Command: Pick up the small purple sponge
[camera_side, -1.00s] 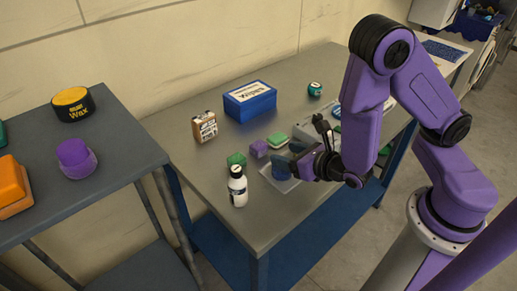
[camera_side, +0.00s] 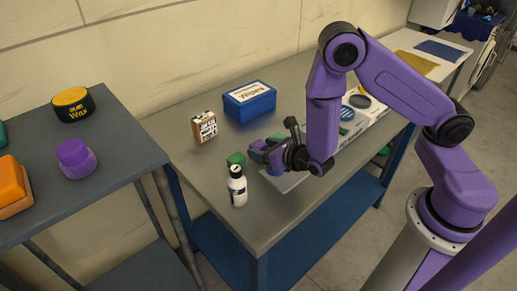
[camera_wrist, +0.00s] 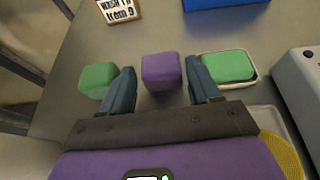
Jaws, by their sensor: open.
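The small purple sponge (camera_wrist: 162,70) is a cube-like block on the grey table. In the wrist view it lies between my two blue-grey fingers, with a gap visible on each side. My gripper (camera_wrist: 159,66) is open and empty. In the side view my gripper (camera_side: 268,150) is low over the table and largely covers the sponge. Whether the fingertips are level with the sponge is hard to tell.
A green block (camera_wrist: 97,79) is close outside the left finger. A green sponge in a pale dish (camera_wrist: 228,67) is close outside the right finger. A white bottle (camera_side: 237,188) stands near the front edge. A blue wipes box (camera_side: 249,101) and small carton (camera_side: 204,127) stand behind.

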